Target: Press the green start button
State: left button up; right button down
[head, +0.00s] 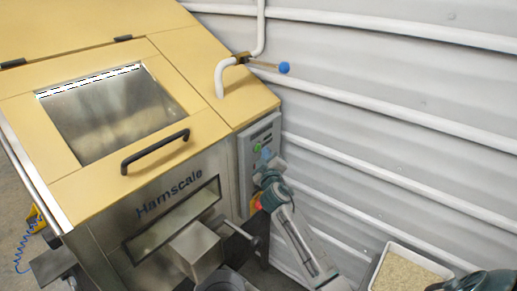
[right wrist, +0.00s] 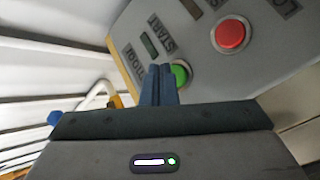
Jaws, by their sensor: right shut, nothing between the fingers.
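The green start button (head: 257,147) is on the grey control panel (head: 262,135) at the right side of the hopper machine. In the right wrist view the green button (right wrist: 181,73) is partly hidden behind my fingers, beside the START label. My right gripper (head: 265,158) is at the panel, just below the button in the head view. Its fingers are shut and empty, and their tips (right wrist: 158,70) overlap the button's left edge in the right wrist view. I cannot tell whether they touch it. My left gripper is not in view.
A red button (right wrist: 231,35) is close to the green one. A red-and-yellow knob (head: 255,203) is lower on the machine. A blue-tipped lever (head: 284,68) sticks out above the panel. The corrugated wall (head: 400,120) is close on the right. A tray of grains (head: 408,272) is lower right.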

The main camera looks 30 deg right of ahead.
jog(key=shift+w, duration=0.2)
dwell(0.6)
jog(key=shift+w+a, duration=0.2)
jog(key=shift+w, duration=0.05)
